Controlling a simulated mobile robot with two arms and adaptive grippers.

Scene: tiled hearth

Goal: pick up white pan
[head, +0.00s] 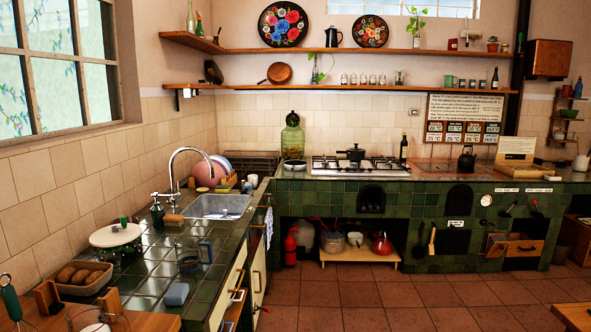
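A shallow pale round pan (294,165) with a dark rim sits on the tiled counter, left of the gas stove. It is small in the picture, and I cannot tell for sure that it is the white pan. A pale pot (355,239) also stands on the low wooden shelf under the counter. Neither of my grippers shows in the head view.
A stove (360,167) with a black pot (350,153) stands on the back counter. The tiled floor (400,300) before the back counter is clear.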

